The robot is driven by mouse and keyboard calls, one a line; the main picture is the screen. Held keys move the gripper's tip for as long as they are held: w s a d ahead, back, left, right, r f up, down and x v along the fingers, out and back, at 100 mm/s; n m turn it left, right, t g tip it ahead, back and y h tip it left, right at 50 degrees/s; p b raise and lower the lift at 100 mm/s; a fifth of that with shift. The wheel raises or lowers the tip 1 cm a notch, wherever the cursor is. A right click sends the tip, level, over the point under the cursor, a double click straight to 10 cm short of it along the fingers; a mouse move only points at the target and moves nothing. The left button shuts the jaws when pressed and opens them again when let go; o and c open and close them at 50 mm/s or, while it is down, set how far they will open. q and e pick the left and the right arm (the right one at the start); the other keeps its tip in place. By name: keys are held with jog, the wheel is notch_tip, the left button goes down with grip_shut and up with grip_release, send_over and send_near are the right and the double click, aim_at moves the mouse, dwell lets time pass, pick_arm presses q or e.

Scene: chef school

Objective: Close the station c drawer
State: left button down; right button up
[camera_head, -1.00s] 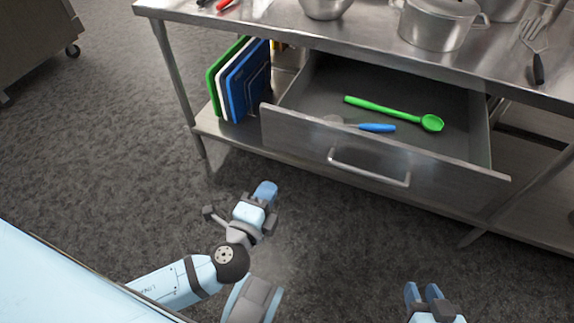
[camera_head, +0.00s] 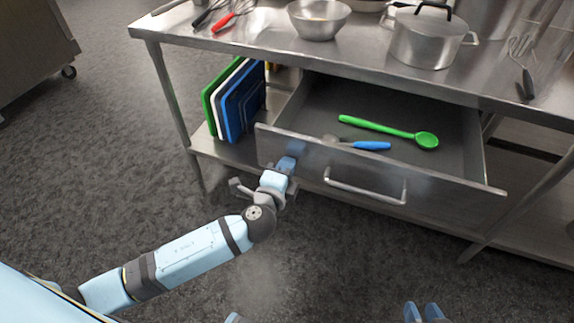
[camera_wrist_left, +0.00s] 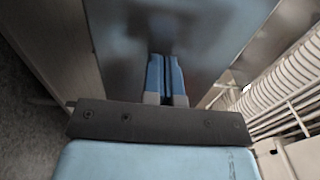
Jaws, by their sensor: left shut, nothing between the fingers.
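The station c drawer (camera_head: 420,195) is pulled out from under the steel table. Its metal front has a bar handle (camera_head: 364,187). A green spoon (camera_head: 385,130) and a blue-handled utensil (camera_head: 370,145) lie inside it. My left gripper (camera_head: 287,163) is at the left part of the drawer front, left of the handle. It is shut and empty. In the left wrist view its blue fingers (camera_wrist_left: 165,75) point at a flat metal surface close ahead; I cannot tell whether they touch. My right gripper (camera_head: 422,312) is at the bottom edge, partly cut off, its fingers apart.
The steel table (camera_head: 360,60) carries a bowl (camera_head: 318,19), a pot (camera_head: 428,40) and several utensils. Cutting boards (camera_head: 236,98) stand on the lower shelf (camera_head: 215,147), left of the drawer. The dark floor (camera_head: 130,170) in front is clear.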

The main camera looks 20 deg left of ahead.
aim_at(320, 110)
pick_arm(q)
jog(key=shift+w, duration=0.15)
pick_arm(e)
jog(key=shift+r, duration=0.1)
